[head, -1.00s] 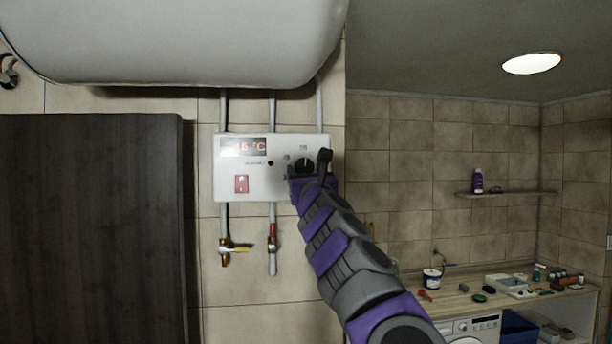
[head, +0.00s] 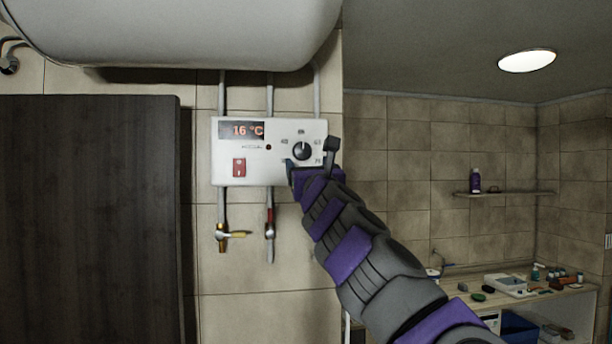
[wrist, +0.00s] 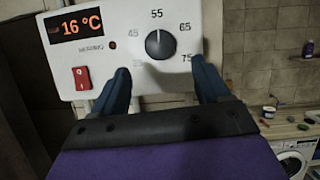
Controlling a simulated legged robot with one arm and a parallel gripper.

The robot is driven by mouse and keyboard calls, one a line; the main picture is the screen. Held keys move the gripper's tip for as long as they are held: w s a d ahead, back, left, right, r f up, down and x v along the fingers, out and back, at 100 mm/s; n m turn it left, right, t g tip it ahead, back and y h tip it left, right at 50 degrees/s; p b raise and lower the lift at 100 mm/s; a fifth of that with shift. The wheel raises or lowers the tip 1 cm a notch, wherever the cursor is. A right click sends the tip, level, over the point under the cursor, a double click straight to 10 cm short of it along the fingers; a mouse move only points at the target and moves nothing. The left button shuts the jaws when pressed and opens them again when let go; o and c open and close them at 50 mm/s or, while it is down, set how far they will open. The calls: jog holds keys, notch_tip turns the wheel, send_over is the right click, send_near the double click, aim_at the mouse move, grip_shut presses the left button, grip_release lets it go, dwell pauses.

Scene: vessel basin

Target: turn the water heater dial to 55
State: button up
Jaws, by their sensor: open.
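The water heater control box (head: 226,173) is white and fixed to the tiled wall, with a display (head: 241,130) reading 16 °C. Its round black dial (head: 302,150) also shows in the wrist view (wrist: 160,44), ringed by marks including 45, 55, 65 and 75. The dial's white pointer line stands near upright, roughly toward 55. My gripper (head: 312,163) is open just below the dial. In the wrist view its two blue-grey fingers (wrist: 163,80) are apart, below and to either side of the dial, not closed on it. A red switch (wrist: 82,78) sits at the box's lower left.
The white tank (head: 180,35) hangs above the box. Pipes and valves (head: 222,233) run below it. A dark cabinet (head: 90,220) stands at left. At right are a shelf (head: 505,193) and a cluttered counter (head: 465,289).

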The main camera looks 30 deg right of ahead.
jog(key=b+v, duration=0.3)
jog(key=v, duration=0.8)
jog(key=m+p, duration=0.1)
jog(key=p, duration=0.5)
send_near(303, 152)
jog(key=shift+h, duration=0.4)
jog(key=x, duration=0.7)
jog(key=shift+w+a+r, duration=0.1)
jog(key=shift+w, duration=0.05)
jog(key=shift+w+r+p, duration=0.15)
jog(key=shift+w+p, duration=0.5)
jog(key=shift+w, duration=0.15)
jog(key=shift+c, duration=0.4)
